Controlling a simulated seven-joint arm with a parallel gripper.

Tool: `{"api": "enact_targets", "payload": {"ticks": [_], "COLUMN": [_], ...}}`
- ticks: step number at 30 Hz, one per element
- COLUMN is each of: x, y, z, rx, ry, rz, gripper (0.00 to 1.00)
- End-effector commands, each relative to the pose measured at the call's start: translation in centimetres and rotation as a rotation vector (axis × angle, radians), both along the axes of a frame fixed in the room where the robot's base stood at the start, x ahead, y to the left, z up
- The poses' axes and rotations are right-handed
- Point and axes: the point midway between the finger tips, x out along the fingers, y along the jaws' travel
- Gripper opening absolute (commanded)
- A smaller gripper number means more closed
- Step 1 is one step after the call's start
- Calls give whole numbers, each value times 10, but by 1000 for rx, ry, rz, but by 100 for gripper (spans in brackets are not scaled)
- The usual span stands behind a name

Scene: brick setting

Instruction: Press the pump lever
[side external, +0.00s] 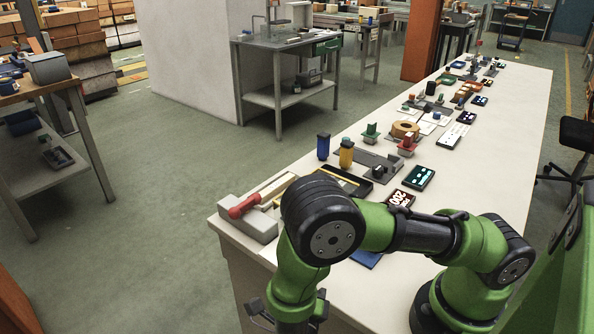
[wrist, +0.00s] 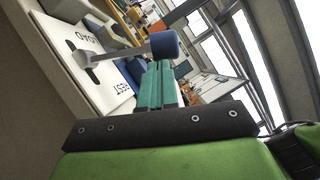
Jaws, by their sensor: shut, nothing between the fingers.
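In the wrist view a lever (wrist: 125,52) has a grey rod and a dark blue knob (wrist: 165,44). It pivots in a slot on a white panel (wrist: 97,82) lettered LOAD and REST. My gripper (wrist: 159,66) is shut and empty, its teal fingertips just below the knob in the picture; whether they touch it I cannot tell. In the side external view the wrist end of my arm hangs low beside the bench's near end, and the fingers are not clear. That lever is not visible there, possibly hidden by my arm.
In the side external view a grey block with a red-handled bar (side external: 244,206) lies at the near left corner of the long white bench (side external: 490,190). Blue (side external: 323,147) and yellow (side external: 346,152) cylinders, a dark tray and small devices stand farther along. Open floor lies left of the bench.

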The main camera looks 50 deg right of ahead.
Motion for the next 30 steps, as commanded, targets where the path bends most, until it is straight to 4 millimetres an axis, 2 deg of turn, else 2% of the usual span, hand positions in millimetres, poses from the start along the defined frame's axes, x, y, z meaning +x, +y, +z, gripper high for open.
{"api": "enact_targets", "payload": {"ticks": [11,20,28,30], "x": [1,13,34,41], "y": [1,1,0,1], "z": [2,14,27,29], "rx": [1,3,2,-1], "ry": [44,303,537,531], "rz": [2,4,3,1], "gripper": [0,0,0,0]}}
